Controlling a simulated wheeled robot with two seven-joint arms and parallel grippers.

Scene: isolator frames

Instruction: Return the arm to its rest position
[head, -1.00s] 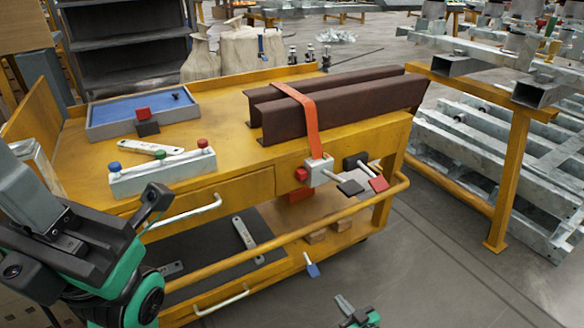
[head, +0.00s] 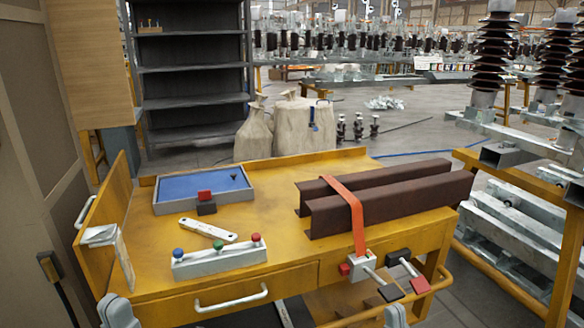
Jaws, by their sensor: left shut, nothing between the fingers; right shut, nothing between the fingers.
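My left gripper (head: 118,312) shows only as a grey tip at the bottom edge, in front of the yellow cart's left front corner. It is shut and empty. My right gripper (head: 396,317) shows as a small grey tip at the bottom edge, below the strap's clamp. It is also shut and empty. Both arms are otherwise below the picture. The yellow cart (head: 150,268) stands in front of me, and neither gripper appears to hold anything on it.
On the cart are a blue-lined tray (head: 205,180), a grey block with coloured knobs (head: 220,260), a flat metal bar (head: 208,229) and brown channels (head: 400,200) under an orange strap (head: 356,215). A yellow-framed rack (head: 566,250) stands at right. Sacks (head: 300,125) stand behind.

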